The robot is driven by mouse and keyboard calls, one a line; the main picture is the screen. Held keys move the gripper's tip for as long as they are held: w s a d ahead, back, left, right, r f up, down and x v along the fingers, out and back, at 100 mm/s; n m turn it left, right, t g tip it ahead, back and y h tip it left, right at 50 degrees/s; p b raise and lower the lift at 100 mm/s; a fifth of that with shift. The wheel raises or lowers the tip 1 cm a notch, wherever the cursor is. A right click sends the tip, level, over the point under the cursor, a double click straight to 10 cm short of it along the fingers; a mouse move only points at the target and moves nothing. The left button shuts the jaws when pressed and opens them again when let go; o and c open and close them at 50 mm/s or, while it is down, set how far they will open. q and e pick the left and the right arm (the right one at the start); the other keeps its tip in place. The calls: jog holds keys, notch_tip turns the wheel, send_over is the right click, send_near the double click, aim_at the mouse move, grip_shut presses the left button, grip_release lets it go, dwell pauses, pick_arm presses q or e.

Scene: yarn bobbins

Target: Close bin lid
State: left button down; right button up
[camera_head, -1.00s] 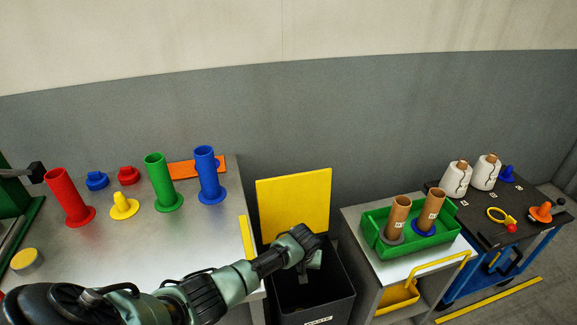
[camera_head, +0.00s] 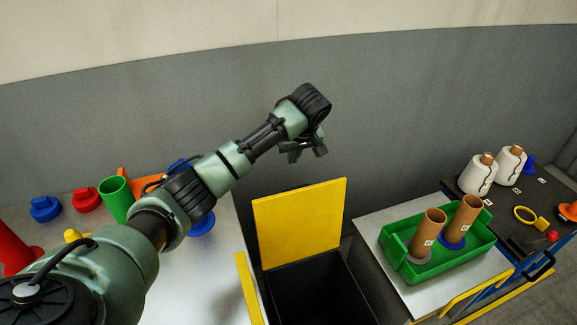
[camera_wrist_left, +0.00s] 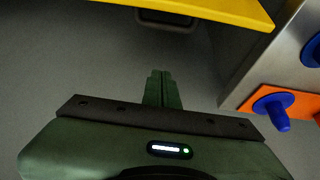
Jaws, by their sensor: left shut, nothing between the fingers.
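The black bin (camera_head: 318,290) stands between the metal table and the grey cart. Its yellow lid (camera_head: 300,222) is open and upright at the bin's back edge. My left gripper (camera_head: 308,150) is raised above and behind the lid in the head view, in front of the grey wall, apart from the lid. In the left wrist view its fingers (camera_wrist_left: 162,90) are together with nothing between them. A yellow panel (camera_wrist_left: 215,10), likely the lid, crosses the top of that view. My right gripper is not in view.
The metal table (camera_head: 215,265) at left bears red, green and blue holders, partly hidden by my arm. The grey cart (camera_head: 385,225) at right bears a green tray (camera_head: 428,268) with two brown tubes. A dark table with white bobbins (camera_head: 478,176) stands further right.

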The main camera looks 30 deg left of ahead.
pick_arm(q)
notch_tip(320, 180, down, 9)
jog(key=p, duration=0.3)
jog(key=shift+s+d, duration=0.25)
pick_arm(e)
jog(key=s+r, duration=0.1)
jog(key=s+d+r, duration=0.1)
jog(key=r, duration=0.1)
pick_arm(q)
jog(key=shift+r, duration=0.15)
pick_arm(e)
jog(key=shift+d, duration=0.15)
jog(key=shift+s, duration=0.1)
